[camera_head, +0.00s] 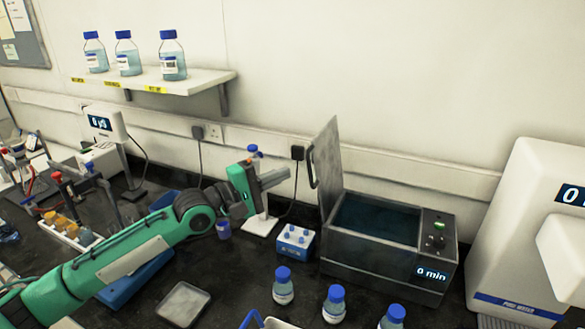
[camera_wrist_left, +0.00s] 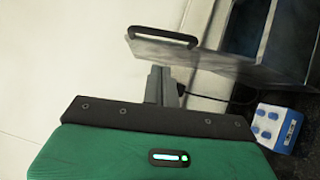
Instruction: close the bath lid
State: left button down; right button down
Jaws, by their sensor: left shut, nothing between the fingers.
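The dark grey bath (camera_head: 362,262) stands on the bench right of centre, with blue-green liquid inside and a "0 min" display on its front. Its grey lid (camera_head: 328,165) stands open, nearly upright at the bath's left side. A black handle (camera_head: 312,168) is on the lid's left face. My left gripper (camera_head: 284,177) is shut and empty, just left of the handle and apart from it in the head view. In the left wrist view the lid (camera_wrist_left: 215,55) and handle (camera_wrist_left: 160,37) appear beyond the fingers (camera_wrist_left: 164,75). My right gripper is not in view.
A blue-and-white vial rack (camera_head: 295,241) sits left of the bath. Several blue-capped bottles (camera_head: 334,304) stand in front. A white water dispenser (camera_head: 530,240) is at the right. Bottles stand on a wall shelf (camera_head: 190,82). A shallow tray (camera_head: 183,303) lies near my left arm.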

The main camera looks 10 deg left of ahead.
pick_arm(q)
jog(key=d, duration=0.1)
jog(key=d+p, duration=0.1)
jog(key=d, duration=0.1)
jog(key=shift+s+d+r+p, duration=0.1)
jog(key=shift+d+r+p, duration=0.15)
jog(key=shift+p, duration=0.1)
jog(key=shift+r, duration=0.1)
